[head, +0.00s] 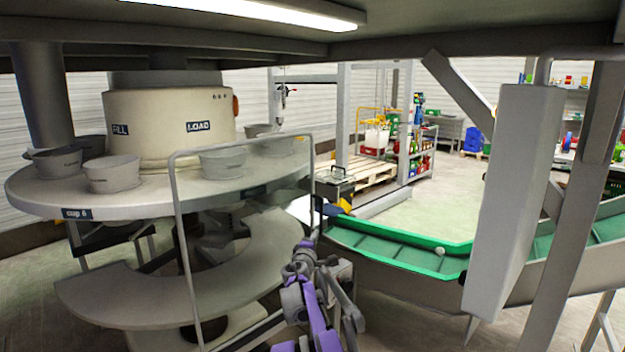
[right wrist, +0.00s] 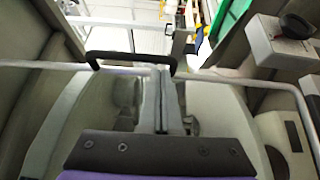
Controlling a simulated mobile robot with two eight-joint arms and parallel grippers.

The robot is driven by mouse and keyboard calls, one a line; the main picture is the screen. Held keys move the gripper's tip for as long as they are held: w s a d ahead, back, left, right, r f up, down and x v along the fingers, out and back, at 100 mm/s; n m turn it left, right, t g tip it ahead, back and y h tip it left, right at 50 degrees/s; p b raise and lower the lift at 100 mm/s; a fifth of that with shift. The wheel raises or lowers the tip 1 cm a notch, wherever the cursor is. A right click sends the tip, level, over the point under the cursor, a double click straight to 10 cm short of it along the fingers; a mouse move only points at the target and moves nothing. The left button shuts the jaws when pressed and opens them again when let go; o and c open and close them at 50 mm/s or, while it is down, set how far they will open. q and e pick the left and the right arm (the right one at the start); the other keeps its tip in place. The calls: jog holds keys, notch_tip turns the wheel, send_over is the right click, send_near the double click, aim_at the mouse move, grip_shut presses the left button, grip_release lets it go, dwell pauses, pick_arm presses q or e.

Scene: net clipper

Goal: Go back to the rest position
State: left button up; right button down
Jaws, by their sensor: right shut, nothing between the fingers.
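My right gripper (head: 309,240) is in the lower middle of the head view, at the end of my purple and grey arm. It is close to the right post of the clear guard (head: 176,215) in front of the round machine. In the right wrist view the two grey fingers (right wrist: 170,75) lie together, shut and with nothing between them. A black handle (right wrist: 130,56) and a pale rail (right wrist: 225,76) show near the fingertips there; I cannot tell whether they touch. My left gripper is not in view.
The round table (head: 110,202) carries several grey bowls (head: 112,173). A green-lined trough (head: 400,250) runs to the right. A grey housing (head: 512,190) hangs in front of it. Open floor (head: 440,215) lies behind the trough. A wooden pallet (head: 362,180) stands further back.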

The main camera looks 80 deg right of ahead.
jog(key=a, duration=0.8)
jog(key=shift+s+a, duration=0.15)
jog(key=shift+a, duration=0.15)
jog(key=shift+a+f, duration=0.1)
jog(key=shift+f, duration=0.05)
